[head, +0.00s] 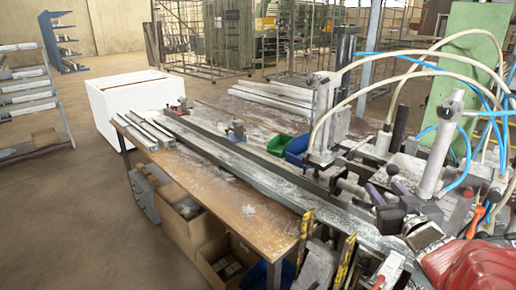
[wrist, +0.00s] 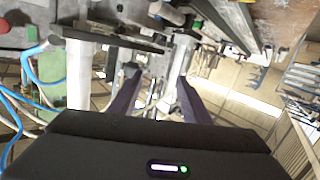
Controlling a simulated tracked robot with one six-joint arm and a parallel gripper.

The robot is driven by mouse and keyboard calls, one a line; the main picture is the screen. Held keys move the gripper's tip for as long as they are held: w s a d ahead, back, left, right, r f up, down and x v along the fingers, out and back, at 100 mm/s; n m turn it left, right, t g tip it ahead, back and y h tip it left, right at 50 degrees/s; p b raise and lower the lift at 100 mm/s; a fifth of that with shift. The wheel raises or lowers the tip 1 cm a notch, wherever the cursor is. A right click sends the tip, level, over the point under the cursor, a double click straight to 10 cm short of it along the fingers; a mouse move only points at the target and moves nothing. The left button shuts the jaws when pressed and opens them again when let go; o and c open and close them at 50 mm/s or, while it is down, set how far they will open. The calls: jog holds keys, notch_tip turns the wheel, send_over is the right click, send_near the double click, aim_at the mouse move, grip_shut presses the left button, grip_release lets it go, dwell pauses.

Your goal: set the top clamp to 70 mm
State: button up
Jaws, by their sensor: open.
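The clamp bench stands at the right of the head view. An upright metal clamp unit (head: 325,110) with a tall dark post (head: 346,50) rises over the long rail (head: 240,160); I take this to be the top clamp. Its scale cannot be read. In the wrist view my gripper (wrist: 156,88) has its two dark fingers apart, with nothing held. A pale upright bar (wrist: 176,65) shows beyond and between the fingers; the distance to it is unclear.
Pale cylinders (head: 440,155) and looping hoses crowd the bench's right side; a cylinder (wrist: 80,75) and blue hoses also show left in the wrist view. A red part (head: 468,266) fills the lower right corner. Boxes (head: 222,262) sit under the bench.

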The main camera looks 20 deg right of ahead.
jog(key=t, duration=0.2)
send_near(395, 173)
jog(key=shift+s+a+r+m, duration=0.1)
jog(key=shift+s+a+m, duration=0.1)
jog(key=shift+s, duration=0.35)
jog(key=shift+s+a+r+m, duration=0.1)
jog(key=shift+s+a+r, duration=0.1)
jog(key=shift+s, duration=0.35)
jog(key=shift+w, duration=0.1)
jog(key=x, duration=1.3)
jog(key=shift+w+d+f, duration=0.15)
jog(key=shift+w+f, duration=0.1)
jog(key=shift+f, duration=0.05)
grip_shut()
